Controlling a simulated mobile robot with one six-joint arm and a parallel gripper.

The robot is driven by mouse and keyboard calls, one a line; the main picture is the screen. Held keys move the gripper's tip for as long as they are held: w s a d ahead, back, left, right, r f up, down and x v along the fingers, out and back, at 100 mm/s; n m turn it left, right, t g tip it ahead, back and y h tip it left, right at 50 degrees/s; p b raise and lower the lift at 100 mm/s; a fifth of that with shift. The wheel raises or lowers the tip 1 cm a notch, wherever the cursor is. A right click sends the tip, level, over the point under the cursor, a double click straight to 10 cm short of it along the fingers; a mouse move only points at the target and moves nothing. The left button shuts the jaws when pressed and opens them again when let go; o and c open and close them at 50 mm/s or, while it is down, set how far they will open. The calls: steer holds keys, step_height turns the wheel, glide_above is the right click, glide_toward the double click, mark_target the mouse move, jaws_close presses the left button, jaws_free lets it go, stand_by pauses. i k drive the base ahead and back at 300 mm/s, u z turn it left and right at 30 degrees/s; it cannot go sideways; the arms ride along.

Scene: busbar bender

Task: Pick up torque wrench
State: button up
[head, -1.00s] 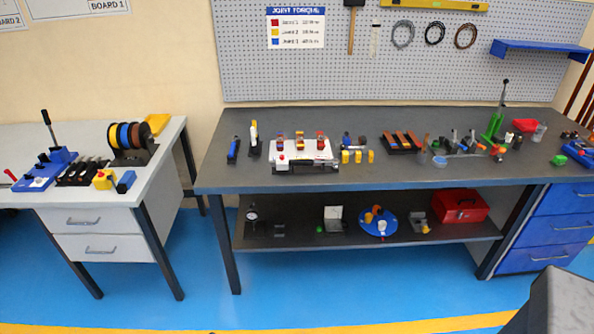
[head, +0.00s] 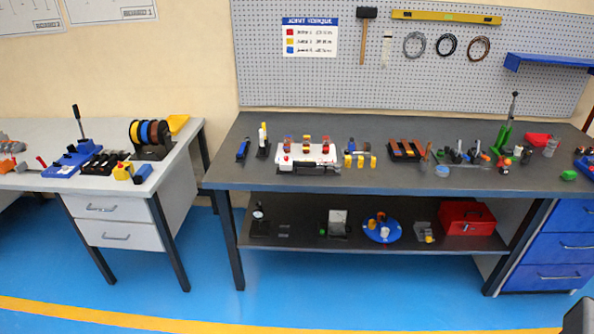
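I cannot clearly make out a torque wrench at this distance. The dark workbench (head: 420,182) holds several small tools. A short blue-and-black tool (head: 243,149) stands or lies at its left end; its type is too small to tell. Beside it is a black item with a white and yellow upright part (head: 263,141). A long dark item (head: 316,169) lies along the front of a white fixture (head: 325,157) with coloured blocks. My gripper is not in view; only a dark grey part, probably of my own arm, shows at the lower right corner.
A light bench (head: 40,182) with drawers stands at left, with a gap before the dark bench. The lower shelf (head: 345,238) holds a red toolbox (head: 467,217) and a blue round tray (head: 382,231). A blue drawer unit (head: 560,245) is at right. The blue floor in front is clear.

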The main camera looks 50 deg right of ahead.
mark_target(284, 166)
steer(key=z, duration=0.15)
steer(key=i, duration=0.95)
steer(key=u, duration=0.05)
